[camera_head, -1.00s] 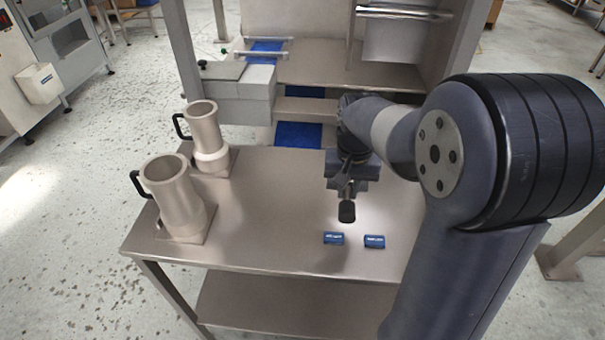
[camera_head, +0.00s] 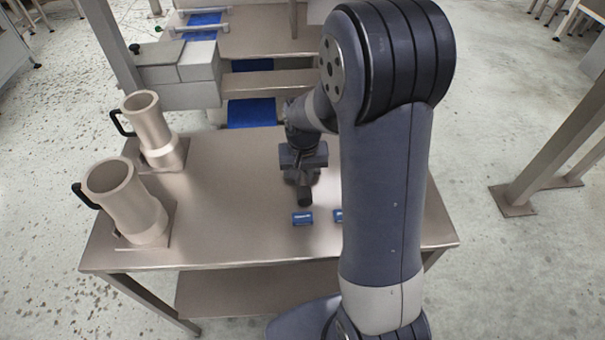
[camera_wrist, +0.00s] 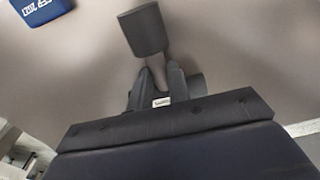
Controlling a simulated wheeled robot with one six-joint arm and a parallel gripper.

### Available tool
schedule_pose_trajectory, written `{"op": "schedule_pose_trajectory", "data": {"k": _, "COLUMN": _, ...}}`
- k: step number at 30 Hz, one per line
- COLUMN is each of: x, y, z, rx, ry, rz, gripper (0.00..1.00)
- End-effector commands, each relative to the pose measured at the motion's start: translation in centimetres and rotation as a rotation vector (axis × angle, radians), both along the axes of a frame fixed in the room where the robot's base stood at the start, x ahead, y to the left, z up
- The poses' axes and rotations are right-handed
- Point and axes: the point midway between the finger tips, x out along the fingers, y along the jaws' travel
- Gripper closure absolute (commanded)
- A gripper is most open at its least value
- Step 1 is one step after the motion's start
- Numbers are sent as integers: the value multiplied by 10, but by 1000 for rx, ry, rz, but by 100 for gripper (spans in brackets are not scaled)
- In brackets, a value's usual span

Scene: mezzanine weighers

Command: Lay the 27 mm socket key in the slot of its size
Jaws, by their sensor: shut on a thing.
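My gripper (camera_head: 303,180) points down over the metal table (camera_head: 235,200). It is shut on a dark socket key (camera_head: 305,197), whose thick cylindrical end (camera_wrist: 145,30) sticks out beyond the fingers (camera_wrist: 165,88) in the wrist view. The key's size mark is not readable. A blue block (camera_head: 302,218) with white lettering lies just in front of the key; a blue block (camera_wrist: 42,10) also shows at the wrist view's top left, its lettering unclear. A second blue block (camera_head: 337,215) is partly hidden by my arm. I cannot make out any slot, nor whether the key touches the table.
Two tall metal jugs with black handles, one nearer (camera_head: 125,205) and one farther (camera_head: 150,128), stand on the table's left side. The table's middle left is clear. My arm hides much of its right side. Grey boxes (camera_head: 178,72) and a metal post (camera_head: 515,195) stand beyond.

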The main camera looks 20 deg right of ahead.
Motion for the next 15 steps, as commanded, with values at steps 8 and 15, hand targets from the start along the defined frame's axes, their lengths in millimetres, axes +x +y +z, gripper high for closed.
{"op": "schedule_pose_trajectory", "data": {"k": 8, "x": 0, "y": 0, "z": -3, "rx": 0, "ry": -2, "rz": 0, "gripper": 100}}
{"op": "schedule_pose_trajectory", "data": {"k": 15, "x": 0, "y": 0, "z": -7, "rx": 0, "ry": -1, "rz": 0, "gripper": 76}}
